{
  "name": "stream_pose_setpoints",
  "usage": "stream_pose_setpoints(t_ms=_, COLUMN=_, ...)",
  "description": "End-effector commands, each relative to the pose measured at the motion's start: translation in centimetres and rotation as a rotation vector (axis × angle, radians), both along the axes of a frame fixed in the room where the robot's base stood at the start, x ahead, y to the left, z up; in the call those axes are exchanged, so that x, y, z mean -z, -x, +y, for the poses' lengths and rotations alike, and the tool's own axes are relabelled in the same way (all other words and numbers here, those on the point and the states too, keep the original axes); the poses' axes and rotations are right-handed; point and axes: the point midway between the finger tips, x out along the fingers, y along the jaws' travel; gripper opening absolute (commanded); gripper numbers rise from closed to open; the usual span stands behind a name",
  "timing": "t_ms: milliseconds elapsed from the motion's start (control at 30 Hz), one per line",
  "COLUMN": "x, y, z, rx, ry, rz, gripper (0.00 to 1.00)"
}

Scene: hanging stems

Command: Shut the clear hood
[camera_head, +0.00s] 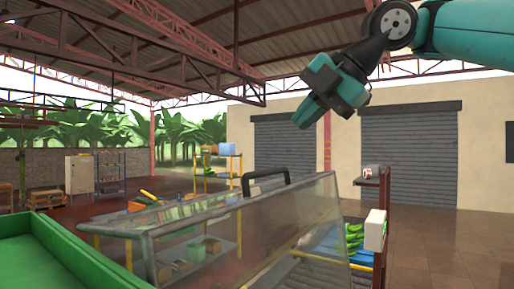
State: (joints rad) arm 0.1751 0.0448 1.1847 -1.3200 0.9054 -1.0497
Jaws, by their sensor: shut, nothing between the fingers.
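The clear hood (275,224) is a see-through panel with a grey frame, slanting across the lower middle of the head view. A black handle (266,181) stands on its upper edge. The panel is tilted, and its lower edge runs out of the picture, so I cannot tell what it rests on or its hinge. My gripper (309,116) is teal and dark, at the upper right. It is shut and empty, pointing down and left, above and right of the handle and apart from it.
A green tray (45,243) fills the lower left corner. A rack (372,214) with green bananas (354,238) and a white box (375,230) stands right of the hood. A yellow-framed shelf (230,166) stands farther back. The floor at right is clear.

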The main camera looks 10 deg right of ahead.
Motion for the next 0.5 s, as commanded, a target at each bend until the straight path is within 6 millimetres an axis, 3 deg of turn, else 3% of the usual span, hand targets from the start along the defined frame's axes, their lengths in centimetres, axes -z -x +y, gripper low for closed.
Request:
stream_pose_setpoints(t_ms=167, x=0.2, y=-0.6, z=0.2, rx=-0.029, ry=0.030, rz=-0.036, gripper=0.00)
stream_pose_setpoints(t_ms=500, x=5.0, y=-3.9, z=3.8, rx=-0.030, ry=0.027, rz=-0.032, gripper=0.00)
